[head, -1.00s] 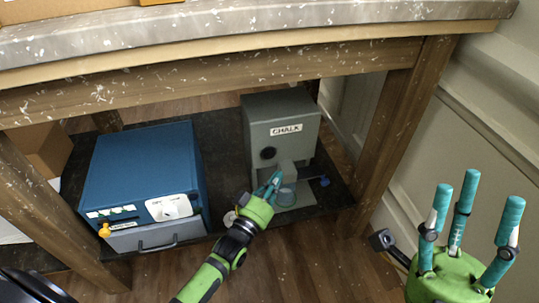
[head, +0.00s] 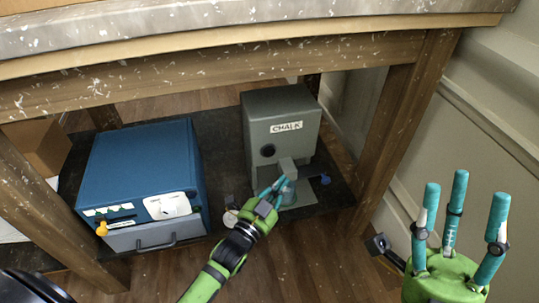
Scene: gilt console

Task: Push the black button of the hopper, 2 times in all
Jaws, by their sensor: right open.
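The grey hopper labelled CHALK (head: 301,108) stands on the dark low shelf under the table. Its round black button (head: 268,151) is on the front face, left of the spout (head: 287,166), and is uncovered. My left gripper (head: 279,186) is in front of the hopper, below the button, with its teal fingers pointing up by the spout and overlapping a grey cup (head: 287,190) in view. I cannot tell whether they touch it, or how far they are spread. My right gripper (head: 460,205) is open and empty at the right, fingers up, away from the hopper.
A blue box (head: 142,165) with a grey drawer and a yellow knob stands left of the hopper. The table's front beam (head: 200,83) and right leg (head: 397,130) frame the shelf.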

